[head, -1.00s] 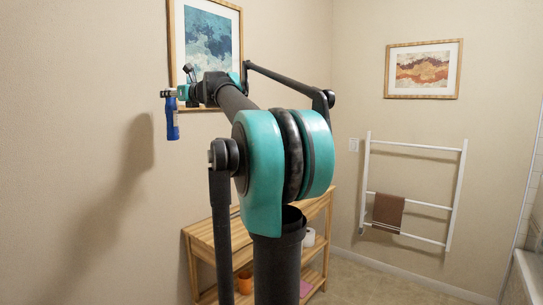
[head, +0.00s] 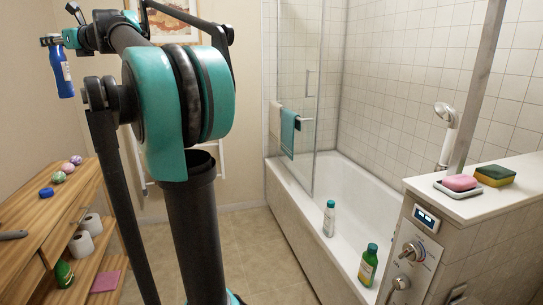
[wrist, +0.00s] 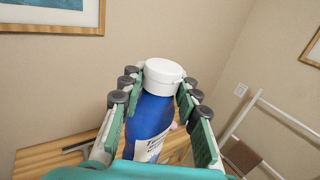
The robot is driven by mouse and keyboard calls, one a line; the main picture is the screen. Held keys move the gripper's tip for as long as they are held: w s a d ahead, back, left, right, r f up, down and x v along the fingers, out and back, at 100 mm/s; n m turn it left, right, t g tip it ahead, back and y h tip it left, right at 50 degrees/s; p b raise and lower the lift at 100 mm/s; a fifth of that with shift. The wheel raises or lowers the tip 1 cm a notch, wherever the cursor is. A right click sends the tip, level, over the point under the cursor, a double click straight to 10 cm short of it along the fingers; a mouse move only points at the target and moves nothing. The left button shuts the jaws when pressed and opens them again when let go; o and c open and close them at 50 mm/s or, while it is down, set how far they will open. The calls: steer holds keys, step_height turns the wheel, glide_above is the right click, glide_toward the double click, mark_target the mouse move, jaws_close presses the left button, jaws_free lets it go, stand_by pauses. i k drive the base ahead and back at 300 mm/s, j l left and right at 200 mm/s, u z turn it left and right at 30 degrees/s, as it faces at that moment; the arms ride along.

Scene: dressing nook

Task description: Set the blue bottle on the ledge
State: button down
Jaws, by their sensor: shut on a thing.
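The blue bottle (head: 62,74) hangs upright at the upper left of the head view. In the wrist view the bottle (wrist: 150,117) has a white cap and a white label on its blue body. My gripper (head: 51,41) is shut on it near the top; in the wrist view the fingers (wrist: 158,90) press on both sides just below the cap. A white-topped ledge (head: 482,205) stands at the right of the head view, well away from the bottle. A pink soap on a dish and a sponge lie on it; its front part is bare.
The bathtub (head: 300,203) has a white bottle (head: 329,218) and a green bottle (head: 369,265) on its near rim. A shower post (head: 479,85) rises by the ledge. A wooden shelf (head: 30,215) with small items stands at left. Floor between is clear.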

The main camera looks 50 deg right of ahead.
mark_target(522, 172)
steer(key=j+z, duration=0.1)
steer(key=z, duration=0.3)
steer(key=j+z, duration=0.1)
steer(key=z, duration=0.35)
steer(key=k+j+z, duration=0.15)
steer(key=z, duration=0.3)
steer(key=k+z, duration=0.35)
steer(key=z, duration=0.15)
steer(key=k+l+z, duration=0.1)
steer(key=k+z, duration=0.15)
steer(key=z, duration=0.2)
steer(key=k+l, duration=0.3)
steer(key=i+z, duration=0.2)
steer(key=z, duration=0.2)
steer(key=i+j+z, duration=0.1)
steer(key=i+z, duration=0.15)
steer(key=z, duration=0.15)
steer(key=i+j+z, duration=0.15)
steer(key=z, duration=0.25)
steer(key=i+j, duration=0.1)
steer(key=j, duration=0.35)
steer(key=i+j+u, duration=0.1)
steer(key=j, duration=0.3)
